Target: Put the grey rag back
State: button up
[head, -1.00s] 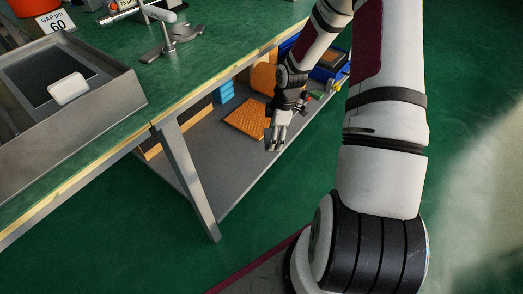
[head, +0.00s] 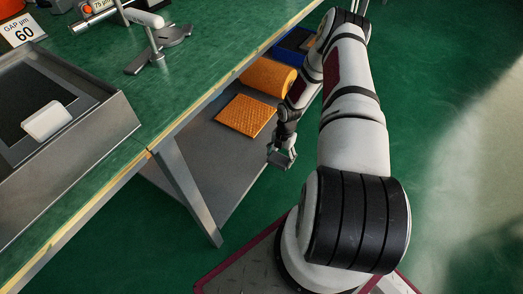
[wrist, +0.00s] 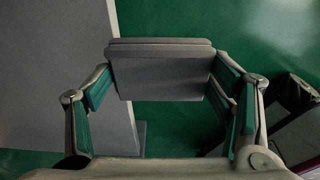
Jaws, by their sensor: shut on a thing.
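The grey rag (wrist: 160,72) is a flat, folded pad held between the two fingers of my gripper (wrist: 163,88) in the wrist view. In the head view my gripper (head: 281,158) hangs low beside the front edge of the bench's lower shelf (head: 205,150), pointing down. The grey rag (head: 284,160) shows there as a small grey patch at the fingertips. In the wrist view, the grey shelf surface lies to the left of the rag and green floor beneath and right of it.
On the lower shelf lie an orange textured mat (head: 246,115) and an orange roll (head: 268,75), with a blue bin (head: 292,42) farther back. A bench leg (head: 185,185) stands at the near end. The bench top (head: 150,95) overhangs the shelf. Bare shelf shows in front of the mat.

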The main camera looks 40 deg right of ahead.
jog(key=w+b, duration=0.1)
jog(key=w, duration=0.2)
jog(key=w+b, duration=0.1)
jog(key=w, duration=0.3)
jog(key=w+f+b, duration=0.1)
jog(key=w, duration=0.2)
jog(key=shift+w+a+f+b, duration=0.1)
jog(key=shift+w+a+b, duration=0.15)
jog(key=shift+a+b, duration=0.15)
jog(key=shift+f+b, duration=0.95)
jog(key=shift+f, duration=0.7)
jog(key=shift+f, duration=0.15)
jog(key=o, duration=1)
jog(key=r+p, duration=0.1)
jog(key=r, duration=0.1)
jog(key=r+p, duration=0.1)
jog(key=r, duration=0.2)
jog(key=d+r+p, duration=0.1)
jog(key=r, duration=0.1)
jog(key=shift+w+r, duration=0.2)
jog(key=shift+r, duration=0.15)
